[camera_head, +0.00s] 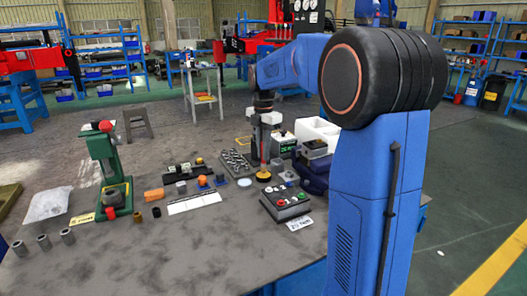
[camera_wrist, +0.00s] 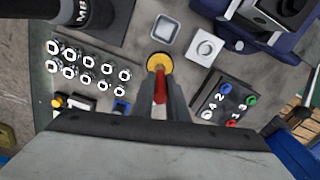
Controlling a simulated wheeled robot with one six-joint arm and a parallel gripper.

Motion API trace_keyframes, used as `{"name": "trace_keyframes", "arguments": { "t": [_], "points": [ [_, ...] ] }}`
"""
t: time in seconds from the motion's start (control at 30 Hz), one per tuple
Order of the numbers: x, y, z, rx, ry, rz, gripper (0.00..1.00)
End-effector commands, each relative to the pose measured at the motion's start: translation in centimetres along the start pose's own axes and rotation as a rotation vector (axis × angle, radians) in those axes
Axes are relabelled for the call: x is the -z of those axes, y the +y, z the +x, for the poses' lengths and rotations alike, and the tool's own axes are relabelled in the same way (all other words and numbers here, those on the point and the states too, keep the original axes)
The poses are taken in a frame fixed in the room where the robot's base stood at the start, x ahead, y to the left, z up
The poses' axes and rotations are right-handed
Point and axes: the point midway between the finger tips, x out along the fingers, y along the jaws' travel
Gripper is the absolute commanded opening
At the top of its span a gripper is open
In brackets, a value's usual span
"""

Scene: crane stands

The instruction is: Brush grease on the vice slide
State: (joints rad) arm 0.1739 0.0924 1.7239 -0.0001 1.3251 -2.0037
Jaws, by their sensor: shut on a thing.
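My gripper (camera_head: 264,122) points down over the bench, and its fingers (camera_wrist: 160,100) are shut on a red-handled tool (camera_wrist: 160,84), seemingly the brush. The red handle also shows in the head view (camera_head: 264,152). A round yellow piece (camera_wrist: 160,62) lies at the tool's lower end, also low on the bench in the head view (camera_head: 263,176). I cannot tell whether it is a pot or part of the tool; no bristles show. The blue vice (camera_head: 315,178) with grey jaws stands right of the gripper, partly behind my arm. It shows at top right in the wrist view (camera_wrist: 235,38); its slide is not clearly visible.
A button box (camera_head: 287,204) stands in front of the gripper. A socket tray (camera_head: 235,163) lies to its left, and small grey blocks (camera_head: 277,165) sit close by. A green press (camera_head: 108,165) stands far left. The bench's front middle is clear.

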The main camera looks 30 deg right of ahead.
Motion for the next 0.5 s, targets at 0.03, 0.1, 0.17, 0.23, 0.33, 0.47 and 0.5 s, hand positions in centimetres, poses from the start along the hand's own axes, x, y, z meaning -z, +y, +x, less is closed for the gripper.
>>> {"name": "trace_keyframes", "arguments": {
  "t": [0.03,0.1,0.17,0.23,0.33,0.47,0.5],
  "points": [
    [0.0,0.0,0.05,0.0,0.0,0.0,0.0],
    [0.0,0.01,0.12,0.0,0.0,0.0,0.0],
    [-0.01,0.01,0.18,0.0,0.0,0.0,0.0],
    [0.0,0.02,0.24,0.0,0.0,0.0,0.0],
    [-0.01,0.02,0.34,0.0,0.0,0.0,0.0],
    [-0.01,0.02,0.47,0.0,0.0,0.0,0.0],
    [-0.01,0.02,0.51,0.0,0.0,0.0,0.0]
  ]
}}
